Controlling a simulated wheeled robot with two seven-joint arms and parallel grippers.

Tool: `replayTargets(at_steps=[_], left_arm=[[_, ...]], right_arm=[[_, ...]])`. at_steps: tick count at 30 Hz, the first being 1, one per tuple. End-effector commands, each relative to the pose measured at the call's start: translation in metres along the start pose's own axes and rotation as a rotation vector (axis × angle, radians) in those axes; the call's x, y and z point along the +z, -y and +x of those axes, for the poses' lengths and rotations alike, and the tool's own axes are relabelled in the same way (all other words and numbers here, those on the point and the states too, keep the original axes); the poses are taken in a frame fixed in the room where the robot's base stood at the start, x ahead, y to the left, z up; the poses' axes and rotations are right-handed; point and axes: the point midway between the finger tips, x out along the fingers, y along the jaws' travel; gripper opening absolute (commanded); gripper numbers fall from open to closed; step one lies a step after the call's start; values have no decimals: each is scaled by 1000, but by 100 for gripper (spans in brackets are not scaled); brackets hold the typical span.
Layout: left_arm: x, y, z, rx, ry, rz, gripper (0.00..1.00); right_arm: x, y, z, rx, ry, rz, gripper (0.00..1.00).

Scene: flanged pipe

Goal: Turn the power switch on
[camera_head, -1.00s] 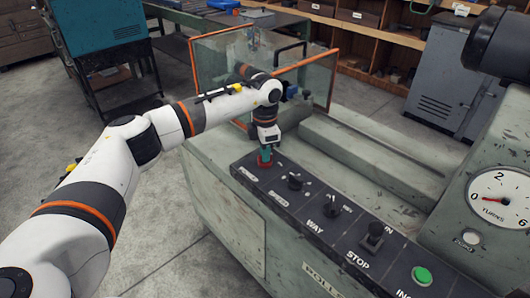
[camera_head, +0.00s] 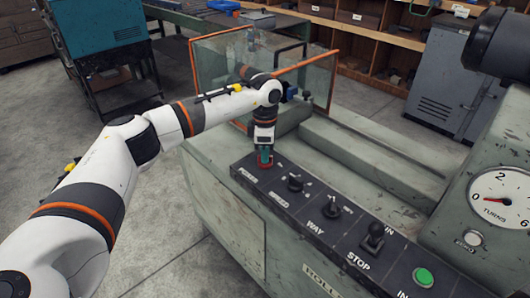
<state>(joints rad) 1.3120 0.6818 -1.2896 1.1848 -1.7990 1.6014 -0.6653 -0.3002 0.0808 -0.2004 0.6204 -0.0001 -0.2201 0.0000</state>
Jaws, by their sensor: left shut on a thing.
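The power switch (camera_head: 265,165) is a small reddish knob at the far left end of the dark control panel (camera_head: 300,215), mostly hidden by the gripper. My left gripper (camera_head: 265,157) points straight down over it and is shut on it. The fingers show teal and the switch shows only as a bit of red between and below them. The switch's exact angle is hidden. My right gripper is not in the view.
An orange-edged clear guard (camera_head: 305,80) stands behind my left wrist. A dial gauge (camera_head: 503,200) is at the right.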

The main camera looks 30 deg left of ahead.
Motion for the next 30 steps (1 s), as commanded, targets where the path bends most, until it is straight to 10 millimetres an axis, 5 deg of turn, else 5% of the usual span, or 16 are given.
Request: replayTargets(at_steps=[3,4,8,20,30], left_arm=[[-1,1,-2,-5,-3,1,0],[-1,1,-2,-5,-3,1,12],[0,1,-2,-4,-2,1,33],[0,1,-10,-3,-1,-1,33],[0,1,-78,-6,-3,-1,33]], right_arm=[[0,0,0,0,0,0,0],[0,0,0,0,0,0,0],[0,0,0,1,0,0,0],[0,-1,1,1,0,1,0],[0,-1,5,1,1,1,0]])
